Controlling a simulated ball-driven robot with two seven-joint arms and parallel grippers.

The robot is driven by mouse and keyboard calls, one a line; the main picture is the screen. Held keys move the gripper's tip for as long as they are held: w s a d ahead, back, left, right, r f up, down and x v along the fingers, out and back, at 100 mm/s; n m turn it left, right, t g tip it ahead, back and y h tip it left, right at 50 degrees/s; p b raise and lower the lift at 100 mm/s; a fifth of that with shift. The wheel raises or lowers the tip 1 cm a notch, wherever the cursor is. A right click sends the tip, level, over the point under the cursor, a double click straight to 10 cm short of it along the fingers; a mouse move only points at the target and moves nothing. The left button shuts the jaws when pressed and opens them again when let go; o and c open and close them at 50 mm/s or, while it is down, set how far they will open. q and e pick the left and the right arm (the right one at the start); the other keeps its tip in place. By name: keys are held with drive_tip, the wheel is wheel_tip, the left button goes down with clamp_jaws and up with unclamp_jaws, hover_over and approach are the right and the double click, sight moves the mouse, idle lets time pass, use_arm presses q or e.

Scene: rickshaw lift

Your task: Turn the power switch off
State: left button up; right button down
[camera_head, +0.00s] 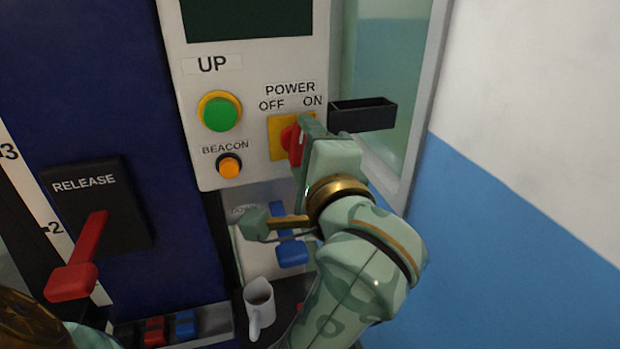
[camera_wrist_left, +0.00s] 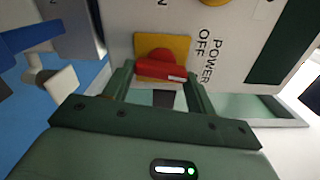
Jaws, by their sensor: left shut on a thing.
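The power switch (camera_head: 291,143) is a red knob on a yellow plate, below the labels POWER, OFF and ON on the pale panel. My left gripper (camera_head: 311,135) is at the switch and partly covers it in the head view. In the left wrist view, the red knob (camera_wrist_left: 161,69) sits between the two fingers of the left gripper (camera_wrist_left: 158,88), which is shut on it. A small white mark shows near the knob's right end there. Whether the knob points to OFF or ON is hard to tell. My right gripper is not in view.
A green UP button (camera_head: 219,113) and an orange BEACON button (camera_head: 229,165) are left of the switch. A black holder (camera_head: 362,114) juts out at the right.

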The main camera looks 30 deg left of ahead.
use_arm(q)
drive_tip(key=shift+r+n+b, duration=0.1)
drive_tip(key=shift+n+b, duration=4.8)
drive_tip(key=shift+b, duration=0.85)
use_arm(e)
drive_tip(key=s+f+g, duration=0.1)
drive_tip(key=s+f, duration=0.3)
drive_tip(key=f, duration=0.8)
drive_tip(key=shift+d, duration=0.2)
use_arm(q)
drive_tip(key=shift+r, duration=0.1)
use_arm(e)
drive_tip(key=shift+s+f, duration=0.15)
use_arm(q)
drive_tip(key=o, duration=1)
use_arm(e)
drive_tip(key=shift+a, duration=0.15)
